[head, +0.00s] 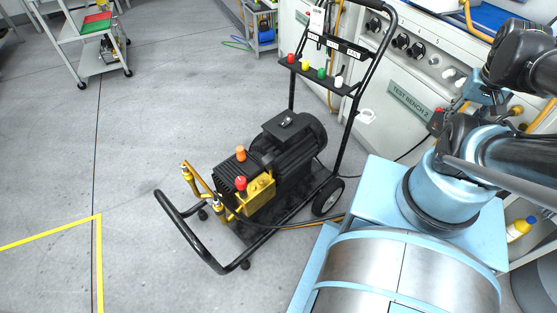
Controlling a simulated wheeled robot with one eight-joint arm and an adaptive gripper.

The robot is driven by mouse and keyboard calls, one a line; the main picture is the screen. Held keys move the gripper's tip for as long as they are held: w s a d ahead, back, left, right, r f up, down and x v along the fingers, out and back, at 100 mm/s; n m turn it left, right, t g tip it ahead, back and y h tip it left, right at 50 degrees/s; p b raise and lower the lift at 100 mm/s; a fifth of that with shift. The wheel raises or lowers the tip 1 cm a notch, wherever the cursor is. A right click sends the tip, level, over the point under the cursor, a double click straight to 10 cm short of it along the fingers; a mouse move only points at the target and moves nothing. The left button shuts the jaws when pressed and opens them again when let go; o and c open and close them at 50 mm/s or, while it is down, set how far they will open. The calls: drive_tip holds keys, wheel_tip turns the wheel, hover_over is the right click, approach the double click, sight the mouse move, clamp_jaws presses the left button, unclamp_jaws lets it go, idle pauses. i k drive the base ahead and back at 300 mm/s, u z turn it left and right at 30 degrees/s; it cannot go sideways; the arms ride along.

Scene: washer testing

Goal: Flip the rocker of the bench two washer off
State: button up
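A pressure washer (262,172) stands on the floor in the middle of the head view, on a black wheeled cart. It has a black motor with a small switch box (286,121) on top, which carries what looks like the rocker. The rocker is too small to tell which way it is tipped. The pump is yellow, with a red knob (240,184) and an orange knob (240,153). Behind the washer is a bench labelled TEST BENCH 2 (410,101). My arm is folded at the right, apart from the washer. I cannot make out my gripper's fingers there.
The cart's tall handle (367,88) rises behind the motor, with a rack of coloured nozzles (321,73). Its low front bar (184,232) and hoses stick out left and below. A grey trolley (88,40) stands far left. The floor left is clear, with yellow tape (98,255).

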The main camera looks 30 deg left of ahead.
sight(287, 122)
drive_tip(key=u, duration=1.55)
